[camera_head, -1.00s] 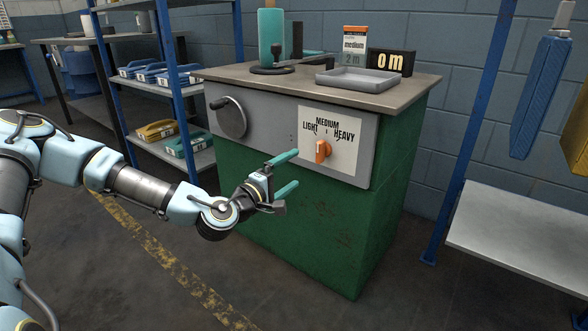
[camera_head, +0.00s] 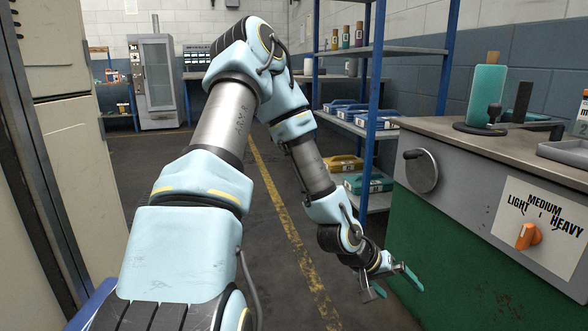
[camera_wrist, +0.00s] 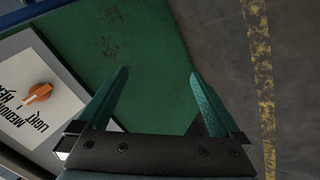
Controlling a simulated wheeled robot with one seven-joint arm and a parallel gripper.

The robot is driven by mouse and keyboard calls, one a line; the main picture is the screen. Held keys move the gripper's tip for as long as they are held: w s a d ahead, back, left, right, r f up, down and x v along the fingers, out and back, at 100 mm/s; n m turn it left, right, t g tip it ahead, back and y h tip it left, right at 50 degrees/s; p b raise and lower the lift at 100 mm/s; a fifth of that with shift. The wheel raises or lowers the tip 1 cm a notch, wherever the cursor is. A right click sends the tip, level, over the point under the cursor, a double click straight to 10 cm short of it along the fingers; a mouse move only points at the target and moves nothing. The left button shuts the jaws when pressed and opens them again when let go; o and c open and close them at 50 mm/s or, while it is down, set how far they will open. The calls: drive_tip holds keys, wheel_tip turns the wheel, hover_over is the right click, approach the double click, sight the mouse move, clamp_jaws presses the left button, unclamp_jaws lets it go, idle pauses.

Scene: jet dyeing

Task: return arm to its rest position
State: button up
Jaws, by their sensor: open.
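My gripper (camera_head: 396,285) is open and empty in the head view, low in front of the green machine cabinet (camera_head: 425,270). My arm bends up from the lower left and then down to the gripper. In the wrist view the two teal fingers (camera_wrist: 156,100) stand wide apart, with the cabinet's green side (camera_wrist: 135,50) behind them and nothing between them. The orange selector knob (camera_head: 528,236), on its LIGHT / MEDIUM / HEAVY plate (camera_head: 548,215), is to the right of the gripper. The knob also shows at the left of the wrist view (camera_wrist: 38,94).
A blue-framed shelf (camera_head: 378,55) with bottles and boxes stands behind the gripper. A pale cabinet (camera_head: 75,150) is close on the left. The grey cabinet top (camera_head: 455,125) holds a teal block (camera_head: 487,95) and a tray. Open floor with a yellow line (camera_head: 290,225) lies between.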

drive_tip(key=w+a+r+y, duration=0.2)
drive_tip(key=a+r+y, duration=0.1)
drive_tip(key=a, duration=0.7)
drive_tip(key=w+a+r+y, duration=0.2)
drive_tip(key=a+y, duration=0.1)
drive_tip(key=a, duration=0.6)
drive_tip(key=s+a+r+n+y, duration=0.25)
drive_tip(key=s+a+r, duration=0.35)
drive_tip(key=a+r, duration=0.5)
wheel_tip(320, 180, up, 28)
drive_tip(key=p, duration=2.9)
drive_tip(key=shift+w+a+p, duration=0.25)
drive_tip(key=shift+p, duration=0.05)
drive_tip(key=shift+f+h, duration=0.15)
drive_tip(key=shift+h, duration=0.1)
drive_tip(key=shift+c, duration=0.2)
